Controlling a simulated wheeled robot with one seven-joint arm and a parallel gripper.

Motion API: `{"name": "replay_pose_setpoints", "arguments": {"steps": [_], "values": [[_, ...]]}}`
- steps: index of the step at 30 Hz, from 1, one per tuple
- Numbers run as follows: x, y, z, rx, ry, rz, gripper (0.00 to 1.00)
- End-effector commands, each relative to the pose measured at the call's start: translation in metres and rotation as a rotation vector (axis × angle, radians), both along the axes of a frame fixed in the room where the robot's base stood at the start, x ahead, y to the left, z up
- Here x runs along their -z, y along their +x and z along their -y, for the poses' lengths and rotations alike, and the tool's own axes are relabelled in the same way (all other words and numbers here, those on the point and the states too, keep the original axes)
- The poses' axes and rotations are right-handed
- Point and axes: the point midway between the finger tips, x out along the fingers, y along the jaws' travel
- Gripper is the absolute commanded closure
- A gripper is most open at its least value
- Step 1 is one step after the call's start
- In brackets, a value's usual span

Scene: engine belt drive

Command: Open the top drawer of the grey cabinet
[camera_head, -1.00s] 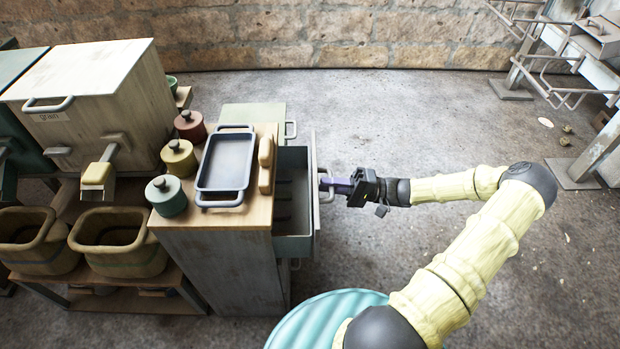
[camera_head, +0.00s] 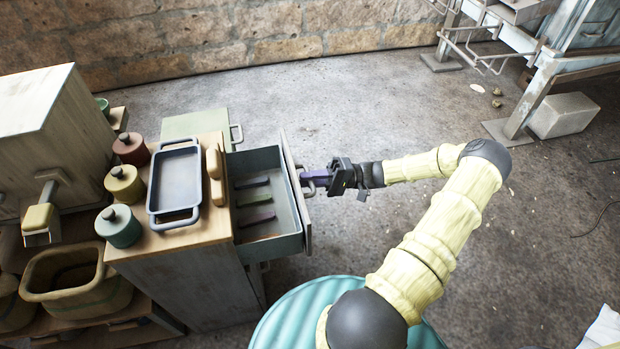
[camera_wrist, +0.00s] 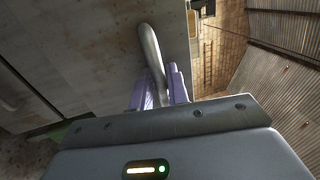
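The grey cabinet (camera_head: 190,290) has a wooden top, and its top drawer (camera_head: 298,200) is pulled well out to the right. Inside the drawer lie a few slim bars, one green (camera_head: 254,199) and the others purple. My gripper (camera_head: 312,177) is at the drawer's front, with its purple fingers at the handle. In the wrist view the curved metal handle (camera_wrist: 150,52) runs between the two purple fingers (camera_wrist: 162,90), which look closed around it. The exact contact at the fingertips is partly hidden.
A dark tray (camera_head: 175,180), a wooden piece (camera_head: 216,175) and several lidded jars (camera_head: 118,226) stand on the cabinet top. Another pale green surface with a handle (camera_head: 195,123) is behind.

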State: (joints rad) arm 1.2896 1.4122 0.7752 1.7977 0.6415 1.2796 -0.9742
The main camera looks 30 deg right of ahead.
Motion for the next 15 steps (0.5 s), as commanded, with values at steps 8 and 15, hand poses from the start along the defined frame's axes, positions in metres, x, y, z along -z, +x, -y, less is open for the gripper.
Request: {"name": "replay_pose_setpoints", "arguments": {"steps": [8,15], "values": [[0.0,-0.001,0.001,0.0,0.002,0.001,0.83],[0.002,-0.005,0.02,0.003,0.002,0.002,0.83]]}}
